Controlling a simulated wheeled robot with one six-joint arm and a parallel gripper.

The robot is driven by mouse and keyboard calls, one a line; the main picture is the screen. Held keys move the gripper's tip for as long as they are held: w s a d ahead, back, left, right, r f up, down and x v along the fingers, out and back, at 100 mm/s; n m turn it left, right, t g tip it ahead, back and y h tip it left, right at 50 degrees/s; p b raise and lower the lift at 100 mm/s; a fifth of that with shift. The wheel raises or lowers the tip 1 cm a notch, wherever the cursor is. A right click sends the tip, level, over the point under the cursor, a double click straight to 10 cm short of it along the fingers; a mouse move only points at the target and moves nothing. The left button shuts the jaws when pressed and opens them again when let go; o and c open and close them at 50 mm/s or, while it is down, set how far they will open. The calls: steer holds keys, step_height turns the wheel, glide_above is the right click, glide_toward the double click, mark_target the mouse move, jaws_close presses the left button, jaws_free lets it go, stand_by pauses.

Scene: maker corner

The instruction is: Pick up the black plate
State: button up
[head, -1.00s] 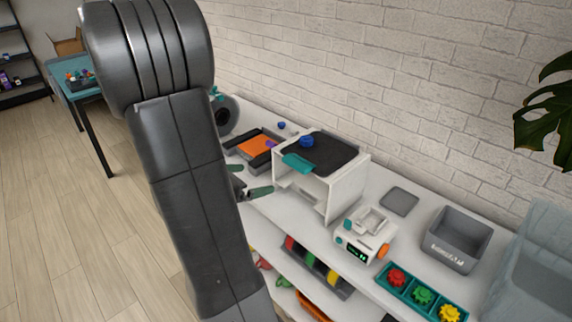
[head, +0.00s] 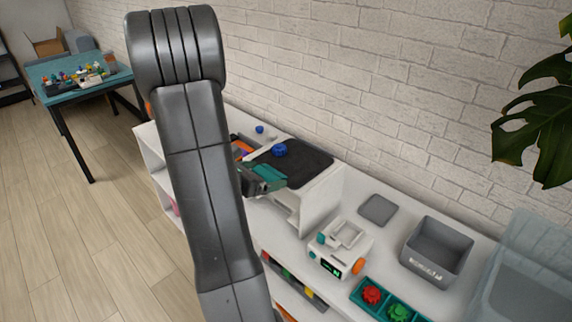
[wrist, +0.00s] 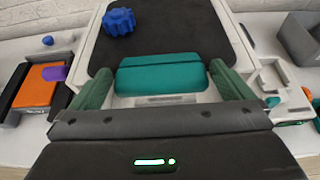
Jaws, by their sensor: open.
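The black plate (head: 308,163) lies flat on top of a white box-shaped machine (head: 317,205); it also shows in the wrist view (wrist: 180,32). A teal grip tab (wrist: 160,74) sticks out from the plate's near edge. A blue gear (head: 280,150) rests on the plate, also visible in the wrist view (wrist: 119,21). My gripper (wrist: 158,76) is open, with one green finger on each side of the teal tab. Small gaps seem to show beside the tab. In the head view my gripper (head: 264,178) is at the plate's near edge and partly covers the tab.
A small white device (head: 341,248) and a flat grey square (head: 377,209) are right of the machine. A grey bin (head: 438,250) and a teal tray with gears (head: 385,302) stand farther right. An orange item in a dark tray (wrist: 40,85) is on the left. A brick wall runs behind.

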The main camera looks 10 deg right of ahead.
steer(key=shift+c, duration=0.2)
steer(key=c, duration=0.6)
steer(key=shift+c, duration=0.2)
steer(key=shift+r, duration=0.1)
step_height(320, 180, up, 10)
